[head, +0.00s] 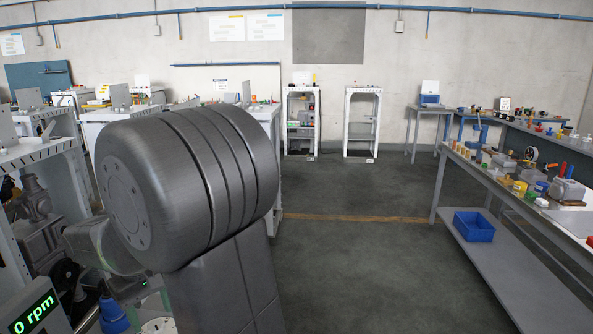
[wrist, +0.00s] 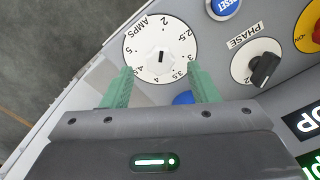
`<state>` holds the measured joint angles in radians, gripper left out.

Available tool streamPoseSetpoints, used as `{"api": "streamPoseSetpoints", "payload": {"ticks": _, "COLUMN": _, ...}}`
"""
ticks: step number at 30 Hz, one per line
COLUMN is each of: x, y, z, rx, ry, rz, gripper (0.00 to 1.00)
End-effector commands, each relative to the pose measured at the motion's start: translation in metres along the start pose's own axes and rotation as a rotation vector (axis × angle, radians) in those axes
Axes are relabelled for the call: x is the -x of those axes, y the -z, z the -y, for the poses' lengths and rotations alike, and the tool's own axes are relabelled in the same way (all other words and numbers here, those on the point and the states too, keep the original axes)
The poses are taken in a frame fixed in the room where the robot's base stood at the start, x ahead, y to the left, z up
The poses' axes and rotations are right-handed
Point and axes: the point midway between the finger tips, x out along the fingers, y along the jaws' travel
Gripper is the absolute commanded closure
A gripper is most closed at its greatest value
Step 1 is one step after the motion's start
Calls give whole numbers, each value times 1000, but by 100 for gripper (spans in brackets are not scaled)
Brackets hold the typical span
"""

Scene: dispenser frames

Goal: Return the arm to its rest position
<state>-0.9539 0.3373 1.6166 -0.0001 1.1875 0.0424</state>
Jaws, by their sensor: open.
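My gripper (wrist: 161,78) shows in the wrist view with its two green fingers apart and nothing held between them. The fingertips overlap the lower part of a white AMPS dial (wrist: 160,40) on a light panel; I cannot tell whether they touch it. The dial has a small dark slot at its centre and numbers around its rim. In the head view my dark grey arm (head: 185,185) fills the left foreground, and I cannot make out the gripper there.
Beside the dial are a black PHASE knob (wrist: 264,70), a blue RESET button (wrist: 224,6) and a red-and-yellow button (wrist: 315,30). A "0 rpm" display (head: 35,312) stands at lower left. A bench with a blue bin (head: 474,226) is at right. The middle floor is clear.

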Motion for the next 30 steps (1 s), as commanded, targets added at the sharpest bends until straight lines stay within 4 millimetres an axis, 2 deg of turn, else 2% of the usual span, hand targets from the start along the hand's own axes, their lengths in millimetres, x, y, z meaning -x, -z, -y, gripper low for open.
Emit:
{"api": "streamPoseSetpoints", "payload": {"ticks": 1, "x": -12, "y": -1, "z": 0, "rx": 0, "ry": 0, "rz": 7, "gripper": 46}}
{"api": "streamPoseSetpoints", "payload": {"ticks": 4, "x": -30, "y": -1, "z": 0, "rx": -5, "ry": 0, "rz": 5, "gripper": 46}}
{"api": "streamPoseSetpoints", "payload": {"ticks": 30, "x": -26, "y": 0, "z": 0, "rx": -705, "ry": 0, "rz": 0, "gripper": 46}}
